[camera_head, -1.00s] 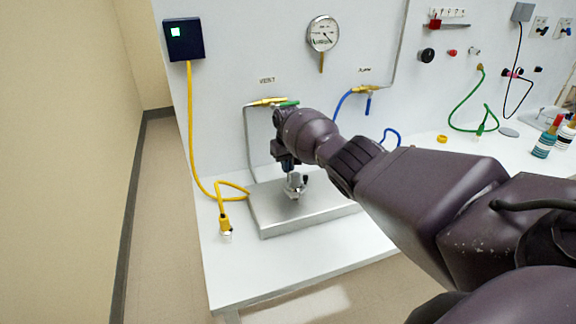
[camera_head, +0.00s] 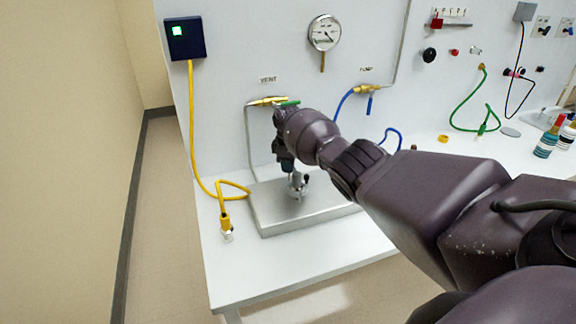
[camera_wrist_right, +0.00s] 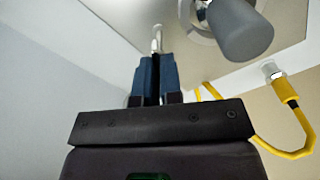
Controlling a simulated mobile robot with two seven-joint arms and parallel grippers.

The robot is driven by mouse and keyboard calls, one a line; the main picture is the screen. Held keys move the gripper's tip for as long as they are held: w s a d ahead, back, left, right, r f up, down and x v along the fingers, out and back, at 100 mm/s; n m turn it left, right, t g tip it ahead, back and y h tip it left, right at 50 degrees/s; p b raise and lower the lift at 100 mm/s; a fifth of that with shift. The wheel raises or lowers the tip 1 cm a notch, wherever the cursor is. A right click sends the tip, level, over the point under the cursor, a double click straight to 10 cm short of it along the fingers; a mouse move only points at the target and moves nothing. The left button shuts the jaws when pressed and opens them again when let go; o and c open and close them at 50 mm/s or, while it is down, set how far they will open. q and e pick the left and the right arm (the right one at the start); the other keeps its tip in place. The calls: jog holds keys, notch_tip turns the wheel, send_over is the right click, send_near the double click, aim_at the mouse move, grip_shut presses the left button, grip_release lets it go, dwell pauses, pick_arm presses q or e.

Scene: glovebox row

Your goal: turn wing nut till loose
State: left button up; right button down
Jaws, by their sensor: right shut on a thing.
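The wing nut (camera_wrist_right: 156,39) shows in the right wrist view as a small pale metal piece at the tips of the blue fingers. My right gripper (camera_wrist_right: 157,58) is shut on it, with the two fingers close together. In the head view my right gripper (camera_head: 289,171) points down over a small silver fitting (camera_head: 297,188) on a brushed metal plate (camera_head: 275,222). The wing nut's own shape is mostly hidden there by the gripper. I cannot tell how far it is threaded. My left gripper is out of view.
A dark grey rounded cylinder (camera_wrist_right: 238,30) stands close beside the fingers. A yellow cable (camera_head: 191,130) ends in a plug (camera_head: 226,228) left of the plate. Valves labelled VENT (camera_head: 268,101) and PUMP (camera_head: 367,88) sit on the wall behind. The table front (camera_head: 290,275) is clear.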

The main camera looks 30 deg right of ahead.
jog(key=n, duration=0.5)
jog(key=shift+a+n, duration=0.1)
jog(key=shift+n, duration=0.3)
jog(key=shift+r, duration=0.1)
dwell(0.3)
jog(key=c, duration=1.3)
grip_release()
jog(key=shift+s, duration=0.1)
notch_tip(320, 180, up, 11)
jog(key=shift+f, duration=0.15)
